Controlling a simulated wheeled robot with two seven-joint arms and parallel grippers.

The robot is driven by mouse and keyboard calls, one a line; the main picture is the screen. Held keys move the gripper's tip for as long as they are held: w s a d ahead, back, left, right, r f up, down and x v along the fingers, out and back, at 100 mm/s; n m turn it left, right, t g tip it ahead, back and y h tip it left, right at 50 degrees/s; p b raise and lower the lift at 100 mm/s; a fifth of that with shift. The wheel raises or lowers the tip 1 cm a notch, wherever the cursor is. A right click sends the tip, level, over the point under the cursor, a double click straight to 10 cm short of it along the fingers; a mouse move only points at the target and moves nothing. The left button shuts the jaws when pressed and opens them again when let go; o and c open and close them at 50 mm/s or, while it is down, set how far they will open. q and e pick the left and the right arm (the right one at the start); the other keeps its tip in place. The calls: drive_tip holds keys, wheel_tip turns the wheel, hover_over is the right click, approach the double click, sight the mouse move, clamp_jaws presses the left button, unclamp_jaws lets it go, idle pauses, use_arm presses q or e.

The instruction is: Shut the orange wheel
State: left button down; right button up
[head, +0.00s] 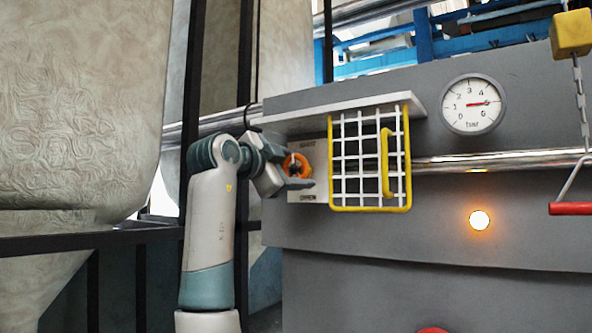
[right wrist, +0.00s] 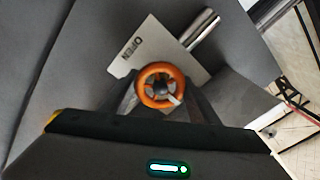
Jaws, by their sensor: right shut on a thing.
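The orange wheel (head: 297,163) is a small handwheel in front of a light plate (head: 311,155) on the grey press panel. It also shows in the right wrist view (right wrist: 147,97), where the plate (right wrist: 150,50) reads "OPEN". My right gripper (head: 298,172) reaches it from the left in the head view. In the right wrist view my right gripper (right wrist: 163,100) has a finger on each side of the wheel and is shut on it. My left gripper is not in view.
A white grid guard (head: 350,175) with a yellow frame and handle is just right of the wheel, under a light shelf (head: 340,112). A gauge (head: 472,104), a glowing lamp (head: 479,220) and a red-handled lever (head: 570,208) are further right. Large tanks stand at left.

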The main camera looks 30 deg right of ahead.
idle(0.5)
drive_tip(key=o, duration=1.1)
drive_tip(key=shift+c, duration=0.2)
drive_tip(key=shift+a, duration=0.1)
drive_tip(key=shift+s+a+f+b, duration=0.15)
drive_tip(key=shift+s+a+b, duration=0.1)
drive_tip(key=shift+a+b, duration=0.25)
drive_tip(key=b+v, duration=0.6)
drive_tip(key=v, duration=1)
drive_tip(key=shift+b, duration=0.35)
drive_tip(key=shift+a, duration=0.1)
